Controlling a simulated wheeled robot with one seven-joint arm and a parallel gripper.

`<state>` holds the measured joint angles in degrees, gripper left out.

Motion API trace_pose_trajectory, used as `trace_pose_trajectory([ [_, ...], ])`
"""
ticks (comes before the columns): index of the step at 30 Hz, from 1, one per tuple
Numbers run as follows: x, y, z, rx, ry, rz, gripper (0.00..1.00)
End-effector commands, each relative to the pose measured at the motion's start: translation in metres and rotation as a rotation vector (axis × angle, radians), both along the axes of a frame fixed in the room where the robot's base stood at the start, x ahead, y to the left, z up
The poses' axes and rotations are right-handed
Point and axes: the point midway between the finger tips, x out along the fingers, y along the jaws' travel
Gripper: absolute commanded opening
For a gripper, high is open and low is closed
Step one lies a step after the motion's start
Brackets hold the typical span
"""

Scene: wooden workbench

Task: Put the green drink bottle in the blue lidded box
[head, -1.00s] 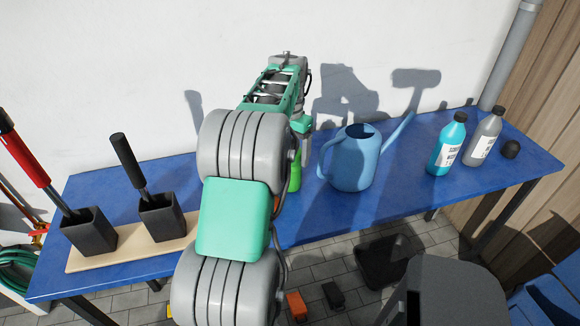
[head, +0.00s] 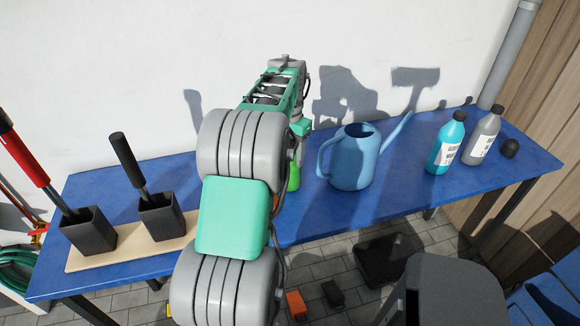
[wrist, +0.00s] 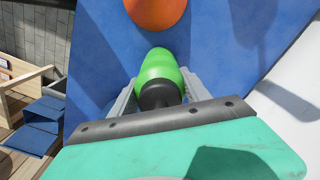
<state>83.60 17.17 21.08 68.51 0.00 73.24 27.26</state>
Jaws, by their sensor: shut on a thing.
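The green drink bottle (wrist: 160,66) has a dark cap and lies between the two fingers of my gripper (wrist: 158,82) in the wrist view. The fingers are shut on it, with the cap toward the camera. In the head view only a strip of the green bottle (head: 293,179) shows beside my arm, over the blue workbench (head: 420,195). My gripper is mostly hidden there behind my arm. I cannot make out the blue lidded box for certain; blue shapes (wrist: 35,125) stand at the left of the wrist view.
A blue watering can (head: 352,165) stands right of my arm. A turquoise bottle (head: 445,148) and a grey bottle (head: 482,140) stand farther right. Black holders (head: 162,216) with tools stand left on a wooden board. An orange round thing (wrist: 155,10) is near the gripped bottle.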

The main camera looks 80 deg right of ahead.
Motion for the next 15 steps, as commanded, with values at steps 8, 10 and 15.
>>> trace_pose_trajectory([
  [8, 0.0, 0.0, 0.0001, 0.0, 0.0, 0.0, 0.02],
  [10, 0.0001, 0.0, 0.0002, 0.0, 0.0, 0.0, 0.0],
  [15, 0.0, 0.0, 0.0002, 0.0, 0.0, 0.0, 0.0],
])
